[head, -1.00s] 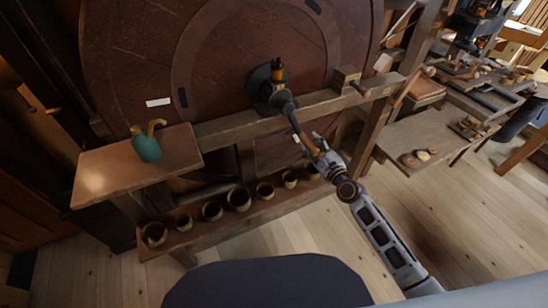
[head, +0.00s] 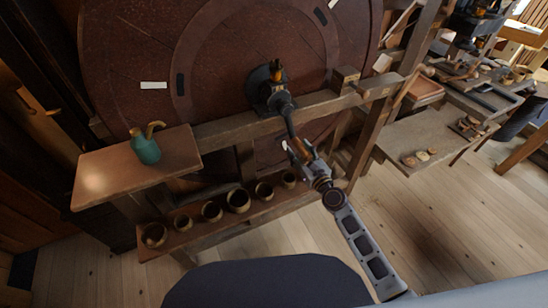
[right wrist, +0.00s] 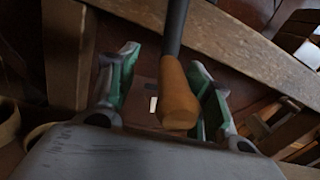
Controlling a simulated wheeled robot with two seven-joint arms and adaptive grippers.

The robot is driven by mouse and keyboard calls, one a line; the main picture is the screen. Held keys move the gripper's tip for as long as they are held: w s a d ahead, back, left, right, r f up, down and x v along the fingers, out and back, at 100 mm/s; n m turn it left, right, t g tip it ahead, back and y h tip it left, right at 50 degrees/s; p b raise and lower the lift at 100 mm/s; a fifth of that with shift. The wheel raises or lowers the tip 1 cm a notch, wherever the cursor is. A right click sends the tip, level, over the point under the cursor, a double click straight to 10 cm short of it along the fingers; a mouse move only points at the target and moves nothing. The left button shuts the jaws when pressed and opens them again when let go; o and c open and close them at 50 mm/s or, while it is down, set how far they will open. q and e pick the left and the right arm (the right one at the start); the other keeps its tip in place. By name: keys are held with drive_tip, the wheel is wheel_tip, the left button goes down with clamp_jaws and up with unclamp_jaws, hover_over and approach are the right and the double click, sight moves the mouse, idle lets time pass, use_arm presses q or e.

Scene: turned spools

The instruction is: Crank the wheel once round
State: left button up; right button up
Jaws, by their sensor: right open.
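The wheel (head: 235,65) is a large dark red disc upright at the back, with a white mark (head: 153,85) on its left side. Its crank (head: 282,104) comes out from the dark hub towards me and points down. In the right wrist view the crank's orange-brown handle (right wrist: 178,95) lies between the green-lined fingers of my right gripper (right wrist: 165,88). The fingers stand apart around it, with a gap on the left; I cannot tell whether the right finger touches. In the head view my right gripper (head: 296,148) is at the crank's lower end. My left gripper is not in view.
A wooden beam (head: 225,131) crosses in front of the wheel. A green jug (head: 146,150) stands on a board at left. Several cups (head: 238,200) line a low shelf below. A bench with small wooden pieces (head: 422,156) is at right. The floor in front is clear.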

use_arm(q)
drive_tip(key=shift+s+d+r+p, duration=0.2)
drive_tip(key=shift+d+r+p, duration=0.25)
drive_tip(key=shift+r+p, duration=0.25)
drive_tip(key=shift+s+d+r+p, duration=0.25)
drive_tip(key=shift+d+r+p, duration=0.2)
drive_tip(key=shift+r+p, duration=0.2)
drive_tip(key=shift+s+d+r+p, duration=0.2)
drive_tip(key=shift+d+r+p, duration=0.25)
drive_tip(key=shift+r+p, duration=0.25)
use_arm(e)
drive_tip(key=s+a+r+m, duration=0.2)
drive_tip(key=s+a+m, duration=0.1)
drive_tip(key=a+m, duration=0.4)
drive_tip(key=shift+s+a+m, duration=0.3)
drive_tip(key=shift+s+a, duration=0.05)
drive_tip(key=shift+a, duration=1.1)
drive_tip(key=shift+s, duration=0.1)
